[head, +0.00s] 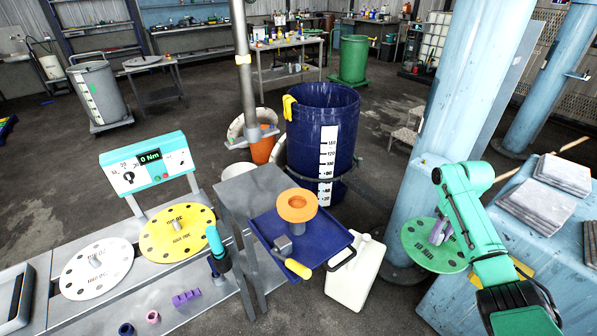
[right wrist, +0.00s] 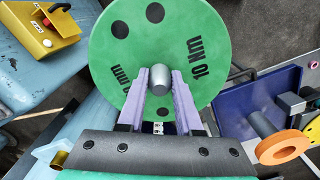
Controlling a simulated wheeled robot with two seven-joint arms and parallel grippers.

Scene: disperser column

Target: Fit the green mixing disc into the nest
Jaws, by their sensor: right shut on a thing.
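The green mixing disc (head: 420,250), marked 10 NM with dark round spots, is held at the right of the head view, beside a light blue column. My right gripper (head: 439,231) has purple fingers shut on its grey centre knob. In the right wrist view the fingers (right wrist: 160,84) clasp the knob from both sides, with the green disc (right wrist: 125,55) face-on behind them. A yellow disc (head: 160,244) and a white disc (head: 85,278) lie on the grey bench at the left. I cannot tell which thing is the nest. My left gripper is not in view.
A white jerrycan (head: 352,285) and a dark blue drum (head: 299,130) stand nearby. A torque display (head: 148,160) stands behind the bench. Stacked grey slabs (head: 537,207) lie at the right.

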